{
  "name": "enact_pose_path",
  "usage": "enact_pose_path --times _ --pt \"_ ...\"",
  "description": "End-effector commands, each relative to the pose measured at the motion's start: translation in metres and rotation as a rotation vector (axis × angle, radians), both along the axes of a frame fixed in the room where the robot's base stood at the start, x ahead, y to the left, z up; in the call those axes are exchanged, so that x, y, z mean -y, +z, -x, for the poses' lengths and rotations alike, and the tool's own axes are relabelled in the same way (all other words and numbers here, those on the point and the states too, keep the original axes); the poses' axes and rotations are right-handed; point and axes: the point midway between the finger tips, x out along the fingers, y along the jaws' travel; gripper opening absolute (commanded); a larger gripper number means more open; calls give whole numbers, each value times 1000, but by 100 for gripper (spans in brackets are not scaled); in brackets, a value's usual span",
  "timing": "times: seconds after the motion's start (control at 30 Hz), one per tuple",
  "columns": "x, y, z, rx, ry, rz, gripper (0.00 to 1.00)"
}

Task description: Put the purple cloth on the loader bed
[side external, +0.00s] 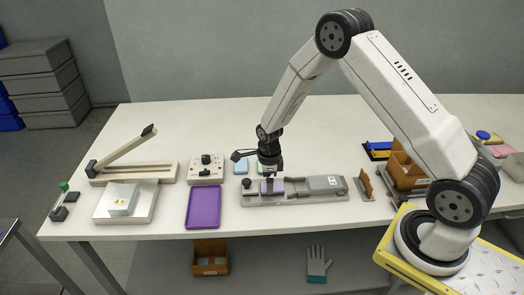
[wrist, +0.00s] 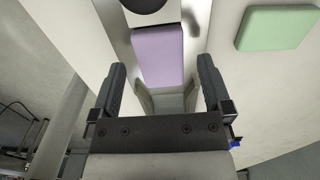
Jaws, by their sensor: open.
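The purple cloth (side external: 274,187) looks like a folded, flat pad. It lies in the left part of the long grey loader bed (side external: 300,199). In the wrist view the cloth (wrist: 158,55) lies flat between the bed's pale side walls. My gripper (side external: 268,181) is over the left part of the bed, close to the cloth. In the wrist view my gripper (wrist: 159,65) has its fingers wide apart with nothing between them, and the cloth lies beyond the fingertips. The exact gap to the cloth cannot be told.
A grey block (side external: 325,184) sits on the bed's right part. A purple tray (side external: 203,208) is empty to the left. A control box with a knob (side external: 206,169) stands behind it. A green pad (wrist: 277,27) lies beside the bed. A brown bin (side external: 405,172) is at right.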

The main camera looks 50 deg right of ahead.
Motion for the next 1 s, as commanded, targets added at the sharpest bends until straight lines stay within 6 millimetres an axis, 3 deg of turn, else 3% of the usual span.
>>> enact_pose_path --times 0.6,1.0 --pt "0 83 0 1 0 1 100" --pt "0 104 1 -3 0 1 100"
